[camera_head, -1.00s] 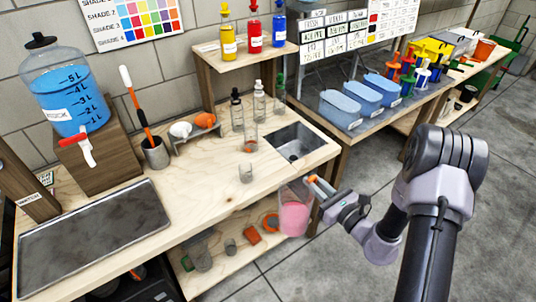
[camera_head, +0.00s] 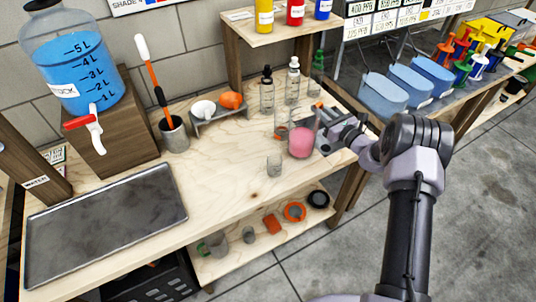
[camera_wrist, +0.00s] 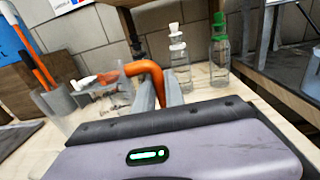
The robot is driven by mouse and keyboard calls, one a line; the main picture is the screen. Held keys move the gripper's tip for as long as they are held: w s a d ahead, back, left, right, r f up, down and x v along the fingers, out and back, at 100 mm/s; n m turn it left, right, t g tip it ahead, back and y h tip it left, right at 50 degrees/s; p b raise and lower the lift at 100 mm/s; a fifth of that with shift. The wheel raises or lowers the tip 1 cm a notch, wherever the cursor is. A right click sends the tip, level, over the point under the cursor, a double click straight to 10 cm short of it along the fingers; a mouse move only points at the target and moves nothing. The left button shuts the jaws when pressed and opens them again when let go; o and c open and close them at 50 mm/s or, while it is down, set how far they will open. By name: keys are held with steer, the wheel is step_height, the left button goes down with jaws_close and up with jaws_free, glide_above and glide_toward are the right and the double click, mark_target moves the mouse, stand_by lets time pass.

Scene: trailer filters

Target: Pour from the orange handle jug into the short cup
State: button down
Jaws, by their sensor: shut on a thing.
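The jug (camera_head: 301,143) is clear, holds pink liquid and looks upright. My gripper (camera_head: 320,112) is shut on its orange handle, which shows between the fingers in the wrist view (camera_wrist: 150,68). The jug appears over the wooden counter; I cannot tell its height above it. The short cup (camera_head: 274,166) is small, clear and stands on the counter, left of and nearer than the jug, apart from it. A taller clear glass (camera_head: 281,122) stands just behind and left of the jug.
Dropper bottles (camera_head: 267,92) and a green-capped bottle (camera_head: 317,70) stand behind the jug. A small rack (camera_head: 218,117) with white and orange pieces is further left. A metal tray (camera_head: 105,222) lies at the left. The counter front around the cup is clear.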

mark_target(315, 105)
steer(key=shift+s+d+r, duration=0.1)
steer(key=shift+r, duration=0.2)
steer(key=shift+s+a+r+n+p, duration=0.2)
steer(key=shift+r+n+p, duration=0.05)
steer(key=shift+r+n, duration=0.2)
steer(key=shift+s+a+r+n+p, duration=0.15)
steer(key=shift+a+r+n+p, duration=0.05)
steer(key=shift+r+n, duration=0.25)
steer(key=shift+s+a+r+n+t+y, duration=0.3)
steer(key=shift+s+a+r+n, duration=0.3)
steer(key=shift+n, duration=0.4)
steer(key=shift+s+a+r+n, duration=0.45)
steer(key=shift+s+n, duration=0.1)
steer(key=shift+n, duration=0.15)
steer(key=shift+s+a+r+n+y+b, duration=0.15)
steer(key=shift+s+a+r+n+y, duration=0.05)
steer(key=shift+s+a+n, duration=0.45)
steer(key=shift+s+a+r+n+y+b, duration=0.25)
steer(key=shift+s+n, duration=0.2)
steer(key=shift+n, duration=0.3)
steer(key=shift+s+a+n+b, duration=0.6)
steer(key=shift+s+a+n, duration=0.1)
steer(key=shift+n, duration=0.6)
steer(key=shift+s+a+f+n+y+b, duration=0.2)
steer(key=shift+s+n+y+b, duration=0.2)
steer(key=shift+n, duration=0.2)
steer(key=shift+s+a+r+n+y, duration=0.25)
steer(key=shift+s+a+r+n, duration=0.3)
steer(key=shift+n, duration=0.55)
stand_by(0.7)
